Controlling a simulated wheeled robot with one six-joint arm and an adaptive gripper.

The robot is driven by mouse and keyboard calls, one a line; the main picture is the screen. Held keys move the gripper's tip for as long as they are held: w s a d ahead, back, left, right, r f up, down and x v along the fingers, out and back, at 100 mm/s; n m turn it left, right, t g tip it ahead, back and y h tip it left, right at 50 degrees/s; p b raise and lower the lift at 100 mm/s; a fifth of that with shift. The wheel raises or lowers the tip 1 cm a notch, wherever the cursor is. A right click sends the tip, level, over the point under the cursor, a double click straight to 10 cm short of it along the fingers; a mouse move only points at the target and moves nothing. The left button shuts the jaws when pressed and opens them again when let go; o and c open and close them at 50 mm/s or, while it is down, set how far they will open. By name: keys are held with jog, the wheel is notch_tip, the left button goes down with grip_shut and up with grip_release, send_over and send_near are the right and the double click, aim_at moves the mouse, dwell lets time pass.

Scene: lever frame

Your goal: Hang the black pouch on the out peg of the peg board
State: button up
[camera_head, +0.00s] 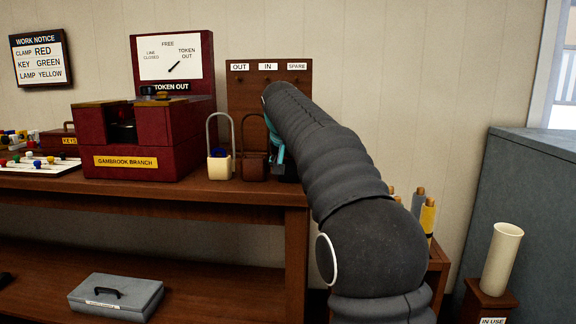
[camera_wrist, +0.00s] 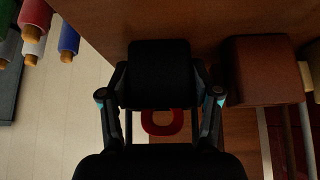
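The black pouch (camera_wrist: 160,75) stands at the shelf between my gripper's fingers in the wrist view, which is upside down. A red ring (camera_wrist: 162,133) shows at its mouth, inside its dark hoop. My gripper (camera_wrist: 160,80) has one finger on each side of the pouch, close to its edges. Whether the fingers press on it is too dark to tell. In the head view my arm hides most of the pouch; my gripper (camera_head: 273,145) is just right of the brown pouch. The peg board (camera_head: 243,88) stands behind, labelled OUT (camera_head: 239,67), IN and SPARE.
The brown pouch (camera_head: 253,167) and cream pouch (camera_head: 219,167) stand left of my gripper, hoops up. The brown one shows close by in the wrist view (camera_wrist: 262,70). A red instrument (camera_head: 150,135) stands further left. Coloured staffs (camera_head: 427,218) stand right of the shelf.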

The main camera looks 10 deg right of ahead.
dwell(0.4)
jog(key=shift+r+p, duration=1.55)
jog(key=shift+p, duration=0.25)
jog(key=shift+a+f, duration=0.1)
